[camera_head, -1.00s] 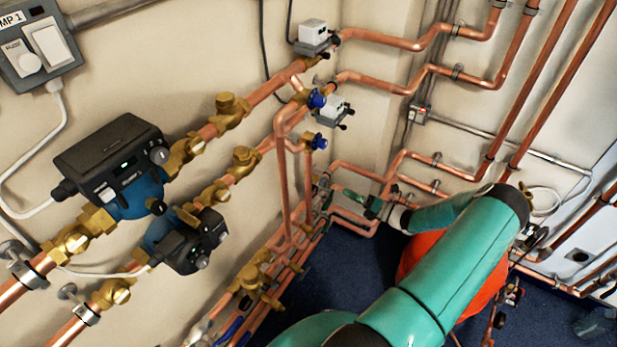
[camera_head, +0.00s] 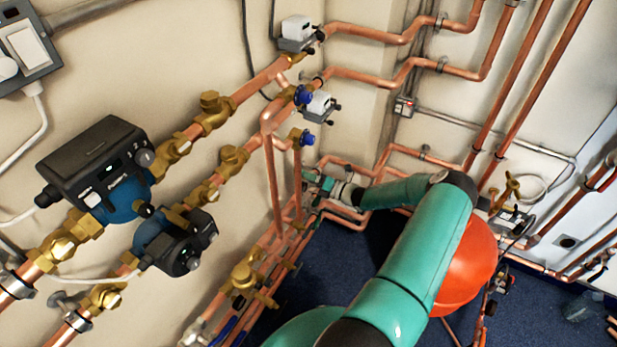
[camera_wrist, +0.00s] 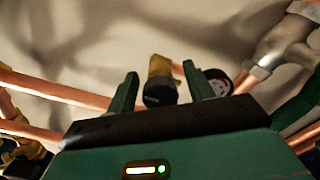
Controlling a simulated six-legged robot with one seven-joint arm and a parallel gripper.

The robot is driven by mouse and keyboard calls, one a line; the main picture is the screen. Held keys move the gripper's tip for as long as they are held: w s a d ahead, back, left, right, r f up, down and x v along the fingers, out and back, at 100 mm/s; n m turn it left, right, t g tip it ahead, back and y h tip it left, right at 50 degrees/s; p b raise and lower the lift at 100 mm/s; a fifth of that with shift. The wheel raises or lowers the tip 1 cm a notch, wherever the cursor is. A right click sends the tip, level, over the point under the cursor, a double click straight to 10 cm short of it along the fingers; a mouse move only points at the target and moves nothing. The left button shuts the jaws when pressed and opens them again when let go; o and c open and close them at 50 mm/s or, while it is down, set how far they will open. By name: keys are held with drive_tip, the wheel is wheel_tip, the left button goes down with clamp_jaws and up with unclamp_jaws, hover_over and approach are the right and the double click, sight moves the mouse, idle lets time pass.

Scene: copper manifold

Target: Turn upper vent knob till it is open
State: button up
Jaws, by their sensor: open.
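Two blue knobs sit on the copper pipework in the head view: an upper one (camera_head: 303,95) and a lower one (camera_head: 307,138). I cannot tell for certain which knob is the upper vent knob. My gripper (camera_head: 311,181) is below the lower blue knob, by the pipes near the wall corner. In the wrist view my gripper (camera_wrist: 160,74) is open, its two green fingers apart. A brass fitting with a dark round end (camera_wrist: 160,82) shows between the fingers. I cannot tell whether it lies within their reach, or which part it is in the head view.
Two pumps, an upper (camera_head: 100,170) and a lower (camera_head: 175,241), stand at the left. A dark-faced round part with a reddish rim (camera_wrist: 219,82) is right of the fingers in the wrist view. Copper pipes crowd the gripper.

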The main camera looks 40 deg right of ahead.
drive_tip(key=c, duration=1)
drive_tip(key=shift+o, duration=0.2)
drive_tip(key=shift+n, duration=0.5)
drive_tip(key=n, duration=0.3)
drive_tip(key=shift+n, duration=0.4)
drive_tip(key=n, duration=1.2)
drive_tip(key=shift+n, duration=0.4)
drive_tip(key=n, duration=0.6)
drive_tip(key=shift+n, duration=0.4)
